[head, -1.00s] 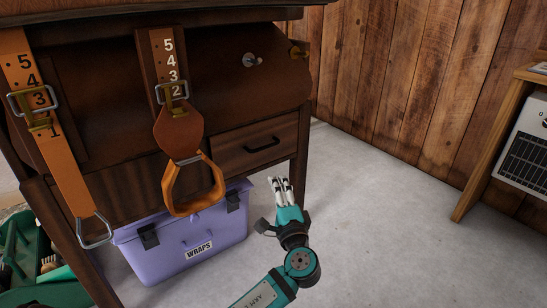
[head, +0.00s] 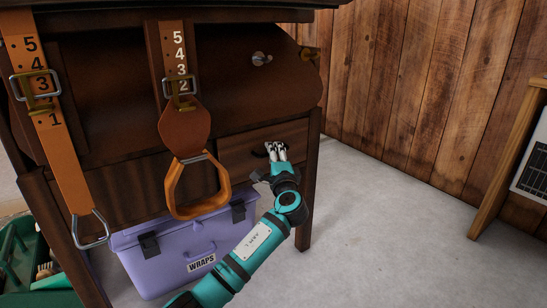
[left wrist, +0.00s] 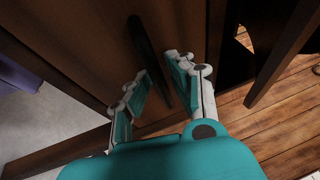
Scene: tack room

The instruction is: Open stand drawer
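The stand's drawer (head: 234,149) is a brown wooden front low on the right of the stand, and it looks closed. Its dark bar handle (left wrist: 147,58) shows in the left wrist view, running between my spread fingers; in the head view the fingers hide most of it. My left gripper (head: 277,151) is at the handle in front of the drawer. In the left wrist view my left gripper (left wrist: 160,95) is open, with a finger on each side of the handle and gaps visible. I cannot tell whether either finger touches it. My right gripper is not in view.
An orange stirrup (head: 198,188) hangs on a strap just left of the drawer. A purple wraps box (head: 165,262) stands under the stand, and a green tote (head: 22,258) is at the left. The grey floor (head: 390,240) at the right is clear.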

